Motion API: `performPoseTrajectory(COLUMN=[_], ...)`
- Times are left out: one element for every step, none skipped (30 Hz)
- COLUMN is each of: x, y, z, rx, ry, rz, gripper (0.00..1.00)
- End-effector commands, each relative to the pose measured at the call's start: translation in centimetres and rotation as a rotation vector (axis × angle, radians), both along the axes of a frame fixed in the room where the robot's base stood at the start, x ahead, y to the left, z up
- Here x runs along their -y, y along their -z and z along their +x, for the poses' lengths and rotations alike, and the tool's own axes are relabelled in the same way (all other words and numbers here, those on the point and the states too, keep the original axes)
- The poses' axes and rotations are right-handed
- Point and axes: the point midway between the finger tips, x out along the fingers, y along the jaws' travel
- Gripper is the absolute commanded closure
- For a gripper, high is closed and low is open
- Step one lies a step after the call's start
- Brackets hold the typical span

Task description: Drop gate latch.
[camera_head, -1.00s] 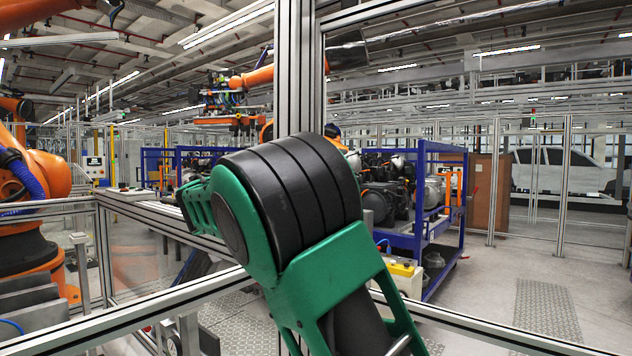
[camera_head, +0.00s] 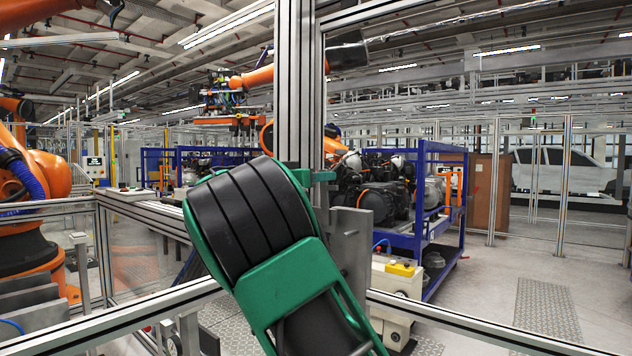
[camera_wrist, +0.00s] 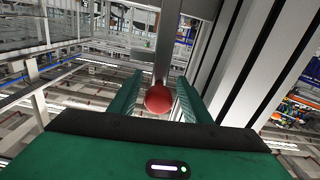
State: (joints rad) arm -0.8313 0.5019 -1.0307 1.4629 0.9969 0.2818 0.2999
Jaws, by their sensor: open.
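In the wrist view, the latch's red ball knob (camera_wrist: 158,99) sits at the end of a grey bar (camera_wrist: 168,40). My gripper (camera_wrist: 157,82) is open, with one green finger on each side of the knob. I cannot tell whether either finger touches it. In the head view, a grey metal plate (camera_head: 350,245) on the gate post (camera_head: 294,80) shows just right of my green and black arm, and seems to belong to the latch. My arm hides the knob and most of my gripper there.
Aluminium fence rails (camera_head: 480,328) cross low in front of me, right beside my arm. Beyond the fence stand a blue rack (camera_head: 442,150) with engines and an orange robot (camera_head: 35,175) at the left. The floor (camera_head: 480,280) at the right is mostly open.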

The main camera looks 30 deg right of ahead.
Motion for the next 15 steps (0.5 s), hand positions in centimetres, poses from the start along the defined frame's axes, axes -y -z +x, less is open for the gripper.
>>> performPoseTrajectory(x=[0.37, 0.51, 0.67, 0.75, 0.81, 0.84, 0.86, 0.86, 0.85, 0.84, 0.84, 0.84, 0.83, 0.83, 0.83], y=[-0.02, -0.02, -0.02, -0.01, -0.01, -0.01, 0.0, -0.01, 0.0, 0.0, 0.0, 0.0, 0.0, 0.0, 0.0], z=[0.09, 0.14, 0.2, 0.24, 0.27, 0.28, 0.3, 0.3, 0.3, 0.29, 0.29, 0.29, 0.28, 0.28, 0.28], rx=[0.0, 0.0, 0.0, 0.0, 0.0, 0.0, 0.0, 0.0, 0.0, 0.001, 0.001, 0.001, 0.001, 0.001, 0.001], ry=[0.001, 0.001, 0.001, 0.001, 0.0, 0.0, 0.0, 0.0, 0.0, 0.0, 0.0, 0.0, 0.0, 0.0, 0.0], rz=[-0.001, 0.0, 0.0, 0.0, 0.0, 0.0, 0.0, 0.0, 0.0, 0.0, 0.001, 0.001, 0.001, 0.001, 0.001], gripper=[0.56, 0.56, 0.56, 0.56, 0.56, 0.56, 0.56, 0.56, 0.56, 0.56, 0.56, 0.56, 0.61, 0.68, 0.77])
